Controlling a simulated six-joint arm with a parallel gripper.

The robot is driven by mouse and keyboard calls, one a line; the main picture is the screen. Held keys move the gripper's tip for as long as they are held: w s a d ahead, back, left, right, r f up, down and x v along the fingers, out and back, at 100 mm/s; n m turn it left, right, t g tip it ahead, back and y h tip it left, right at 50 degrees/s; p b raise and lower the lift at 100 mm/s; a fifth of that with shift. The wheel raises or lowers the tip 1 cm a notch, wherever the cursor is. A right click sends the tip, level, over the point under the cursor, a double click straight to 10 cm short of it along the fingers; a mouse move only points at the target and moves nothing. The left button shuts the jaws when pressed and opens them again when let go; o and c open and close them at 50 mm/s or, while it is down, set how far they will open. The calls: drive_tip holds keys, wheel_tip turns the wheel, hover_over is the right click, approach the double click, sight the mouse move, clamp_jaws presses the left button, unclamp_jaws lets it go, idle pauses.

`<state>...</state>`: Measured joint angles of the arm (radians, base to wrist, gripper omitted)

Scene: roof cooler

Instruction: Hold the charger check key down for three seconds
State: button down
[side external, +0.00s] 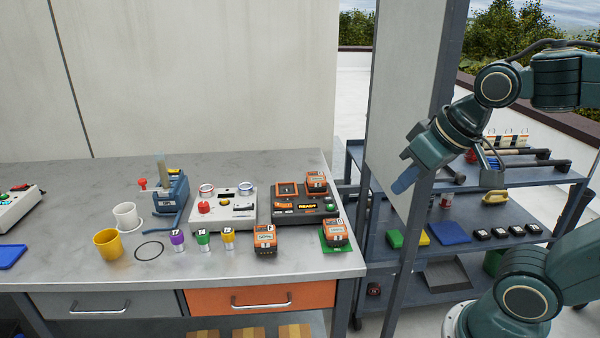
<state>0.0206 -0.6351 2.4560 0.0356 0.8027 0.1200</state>
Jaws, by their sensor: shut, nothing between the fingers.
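The charger (305,202) is a dark box with orange bays at the right end of the grey bench. Its lit display reads READY. A green round key (330,209) sits on its front right, and an orange battery stands in its back right bay (316,182). Which key is the check key I cannot tell for sure. My gripper (402,181) is shut and empty, pointing down and left.
Two orange batteries stand in front of the charger, one (265,241) on bare bench and one (336,233) on a green pad. A white device (222,210) with a red knob stands left of it. A shelf cart (470,205) stands behind.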

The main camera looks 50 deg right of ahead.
drive_tip(key=w+d+f+m+h, duration=0.1)
drive_tip(key=w+d+m, duration=0.3)
drive_tip(key=w, duration=0.4)
drive_tip(key=w+d+f+m+h, duration=0.1)
drive_tip(key=w+d+m+h, duration=0.1)
drive_tip(key=w+d+m, duration=0.35)
drive_tip(key=m+t+h, duration=0.1)
drive_tip(key=m+h, duration=0.1)
drive_tip(key=m, duration=0.3)
hover_over(328, 199)
wheel_tip(328, 199, down, 9)
drive_tip(key=shift+s, duration=0.25)
drive_tip(key=shift+a, duration=0.15)
drive_tip(key=shift+f, duration=4.3)
drive_tip(key=shift+f, duration=0.85)
